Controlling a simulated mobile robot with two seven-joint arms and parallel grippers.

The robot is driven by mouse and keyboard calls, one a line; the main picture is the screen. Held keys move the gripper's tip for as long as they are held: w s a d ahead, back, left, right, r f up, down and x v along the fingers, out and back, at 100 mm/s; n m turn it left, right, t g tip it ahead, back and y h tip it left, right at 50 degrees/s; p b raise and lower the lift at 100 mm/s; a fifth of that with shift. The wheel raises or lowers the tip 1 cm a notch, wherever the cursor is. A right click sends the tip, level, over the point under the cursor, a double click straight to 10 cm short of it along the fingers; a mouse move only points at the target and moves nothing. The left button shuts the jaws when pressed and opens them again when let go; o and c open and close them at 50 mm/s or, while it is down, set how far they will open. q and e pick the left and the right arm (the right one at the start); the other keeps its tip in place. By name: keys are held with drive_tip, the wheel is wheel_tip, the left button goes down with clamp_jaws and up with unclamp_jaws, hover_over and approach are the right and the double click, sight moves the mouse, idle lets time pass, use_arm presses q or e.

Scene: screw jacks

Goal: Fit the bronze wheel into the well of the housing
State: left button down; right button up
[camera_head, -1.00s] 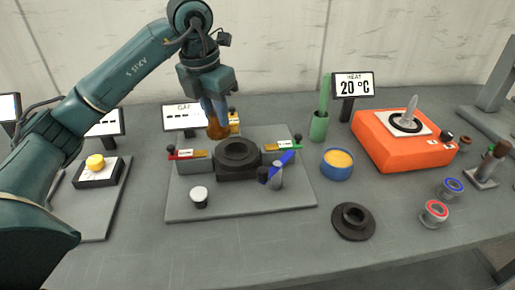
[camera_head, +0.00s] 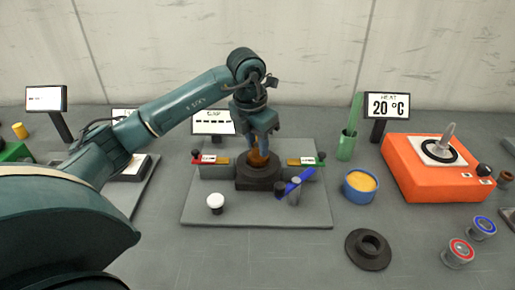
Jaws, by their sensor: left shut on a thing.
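My left gripper (camera_head: 257,145) points down over the middle of the grey board and is shut on the bronze wheel (camera_head: 260,160). The bronze wheel sits at the top opening of the dark round housing (camera_head: 258,182). I cannot tell how deep it is in the well, because the gripper and the housing rim hide part of it. The housing stands on the grey board (camera_head: 240,217) between two clamp blocks, one with a red end (camera_head: 210,160) and one with a green end (camera_head: 305,162). My right gripper is not in view.
A blue-handled tool (camera_head: 297,183) stands close to the housing's right. A white-topped knob (camera_head: 215,203) is at the board's front left. A black flanged ring (camera_head: 368,248), a blue bowl (camera_head: 359,186) and an orange heater (camera_head: 430,170) stand to the right.

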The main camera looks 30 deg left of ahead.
sight(252, 159)
use_arm(q)
drive_tip(key=shift+f, duration=1)
drive_tip(key=shift+f, duration=0.2)
drive_tip(key=c, duration=1.1)
unclamp_jaws()
wheel_tip(252, 159, up, 12)
drive_tip(key=s, duration=0.1)
drive_tip(key=shift+s+a+r, duration=0.15)
drive_tip(key=shift+s+a, duration=0.05)
drive_tip(key=shift+s, duration=0.2)
